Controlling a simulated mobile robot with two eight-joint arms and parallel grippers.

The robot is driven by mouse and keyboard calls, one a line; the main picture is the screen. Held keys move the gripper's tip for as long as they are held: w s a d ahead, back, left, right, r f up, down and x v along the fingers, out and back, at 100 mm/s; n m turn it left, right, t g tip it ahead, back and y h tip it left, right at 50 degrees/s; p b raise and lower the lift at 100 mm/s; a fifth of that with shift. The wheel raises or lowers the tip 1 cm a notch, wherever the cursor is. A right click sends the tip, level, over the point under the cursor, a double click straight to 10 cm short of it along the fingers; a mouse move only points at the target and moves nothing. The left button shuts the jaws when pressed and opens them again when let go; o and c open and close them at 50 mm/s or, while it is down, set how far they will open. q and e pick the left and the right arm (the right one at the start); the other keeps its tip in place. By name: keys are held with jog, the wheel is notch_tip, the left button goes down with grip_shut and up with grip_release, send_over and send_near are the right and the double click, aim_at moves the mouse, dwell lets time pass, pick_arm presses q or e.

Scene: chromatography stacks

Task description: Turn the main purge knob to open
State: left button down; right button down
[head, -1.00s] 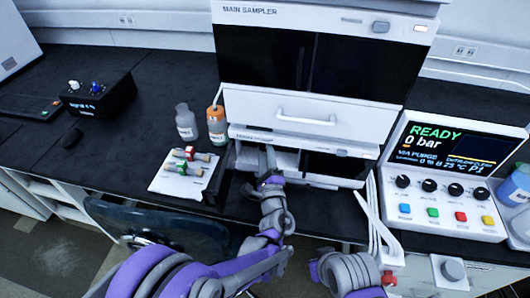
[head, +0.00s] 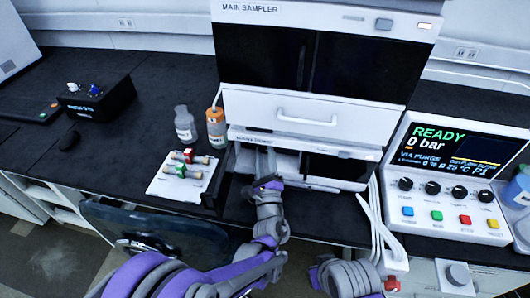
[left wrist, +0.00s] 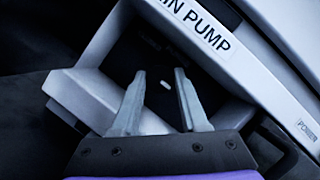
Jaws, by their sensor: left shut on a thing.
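The pump unit under the main sampler stands at the centre of the head view, and its label strip (left wrist: 203,27) reads "...IN PUMP" in the left wrist view. Its dark recessed panel holds the black purge knob (left wrist: 166,85), of which little but a short white mark stands out. My left gripper (left wrist: 160,73) has one finger on each side of the knob and is shut on it. In the head view the left gripper (head: 268,165) reaches into the pump's front opening. Small lettering above the knob is too dim to read.
The control box screen (head: 450,150) at right reads READY, 0 bar, VIA PURGE. Bottles (head: 185,124) and a white tray (head: 175,189) with small valves stand left of the pump. White cables (head: 378,225) hang to its right, over the bench edge.

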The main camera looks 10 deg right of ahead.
pick_arm(q)
jog(key=c, duration=0.7)
grip_release()
jog(key=v, duration=1.1)
jog(key=shift+b, duration=0.3)
